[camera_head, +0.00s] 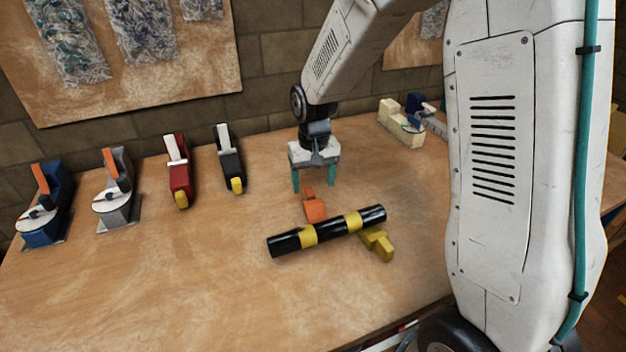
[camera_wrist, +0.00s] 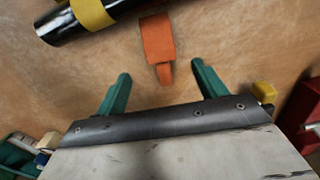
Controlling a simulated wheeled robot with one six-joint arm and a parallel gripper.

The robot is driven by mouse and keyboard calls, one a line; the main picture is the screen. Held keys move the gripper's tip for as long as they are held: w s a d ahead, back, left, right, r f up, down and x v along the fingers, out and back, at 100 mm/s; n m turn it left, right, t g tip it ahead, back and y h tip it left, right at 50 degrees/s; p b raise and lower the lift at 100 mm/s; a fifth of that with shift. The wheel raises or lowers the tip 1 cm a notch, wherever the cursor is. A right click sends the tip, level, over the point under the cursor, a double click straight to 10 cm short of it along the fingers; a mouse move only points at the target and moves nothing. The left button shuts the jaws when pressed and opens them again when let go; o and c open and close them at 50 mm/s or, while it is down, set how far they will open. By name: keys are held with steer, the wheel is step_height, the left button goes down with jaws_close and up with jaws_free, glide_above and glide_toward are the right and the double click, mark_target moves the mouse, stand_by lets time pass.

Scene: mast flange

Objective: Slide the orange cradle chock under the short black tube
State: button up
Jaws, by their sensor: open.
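The short black tube (camera_head: 280,244) with yellow bands lies across the table in the head view; its end also shows at the top left of the wrist view (camera_wrist: 65,27). The orange cradle chock (camera_head: 315,210) sits on the table just behind the tube, its narrow tab pointing back. In the wrist view the orange chock (camera_wrist: 157,40) lies ahead of and between the fingers, with its tab toward me. My gripper (camera_head: 313,186) is open and empty above the table, behind the chock, its green fingers (camera_wrist: 160,80) apart and not touching it.
A yellow chock (camera_head: 378,244) sits at the tube's right part. Red (camera_head: 180,178) and black (camera_head: 230,160) tools and two tape-dispenser-like devices (camera_head: 45,215) stand along the left back. Pale blocks (camera_head: 400,125) stand at the back right. The front left of the table is clear.

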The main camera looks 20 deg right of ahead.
mark_target(313, 203)
step_height(313, 203, down, 8)
steer(key=shift+w+f, duration=0.1)
stand_by(0.4)
steer(key=c, duration=1.1)
